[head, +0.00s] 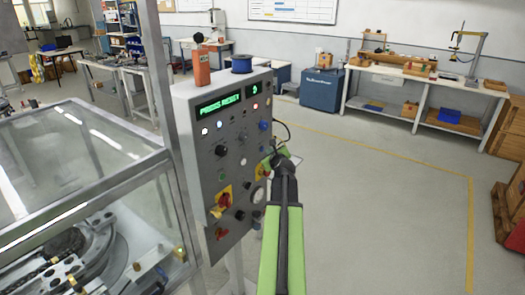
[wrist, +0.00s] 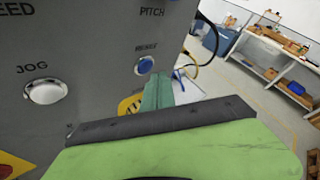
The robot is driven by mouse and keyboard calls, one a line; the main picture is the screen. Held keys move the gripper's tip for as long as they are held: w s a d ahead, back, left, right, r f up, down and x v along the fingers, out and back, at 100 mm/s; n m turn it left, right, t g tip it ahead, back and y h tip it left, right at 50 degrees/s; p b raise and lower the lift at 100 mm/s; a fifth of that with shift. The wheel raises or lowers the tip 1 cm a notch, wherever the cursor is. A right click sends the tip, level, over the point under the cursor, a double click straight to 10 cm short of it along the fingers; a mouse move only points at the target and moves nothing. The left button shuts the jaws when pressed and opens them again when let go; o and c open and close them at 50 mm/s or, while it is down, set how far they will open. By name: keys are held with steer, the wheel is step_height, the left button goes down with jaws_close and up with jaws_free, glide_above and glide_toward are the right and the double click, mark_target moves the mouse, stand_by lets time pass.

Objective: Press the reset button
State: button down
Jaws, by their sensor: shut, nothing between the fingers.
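The grey control panel (head: 228,165) stands at centre left in the head view, with green display text reading "PRESS RESET". A blue button (wrist: 145,65) with a pale ring is on the panel face in the wrist view. Its small label is blurred and looks like "RESET". A blue button also shows near the panel's right edge in the head view (head: 263,126). My gripper (wrist: 158,90) is shut and empty, its tip just below and right of the blue button in the wrist view. Contact cannot be told. In the head view my gripper (head: 274,157) is beside the panel's right edge.
A white button (wrist: 46,91) marked JOG is left of the blue one. A red knob on a yellow plate (head: 222,199) sits lower on the panel. A glazed machine enclosure (head: 85,165) fills the left. Open floor (head: 380,200) lies to the right, before a workbench (head: 425,92).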

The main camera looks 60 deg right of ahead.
steer(key=shift+w, duration=0.2)
stand_by(0.6)
steer(key=shift+w, duration=0.25)
steer(key=shift+w, duration=0.45)
stand_by(0.6)
steer(key=shift+s, duration=0.85)
steer(key=s, duration=0.5)
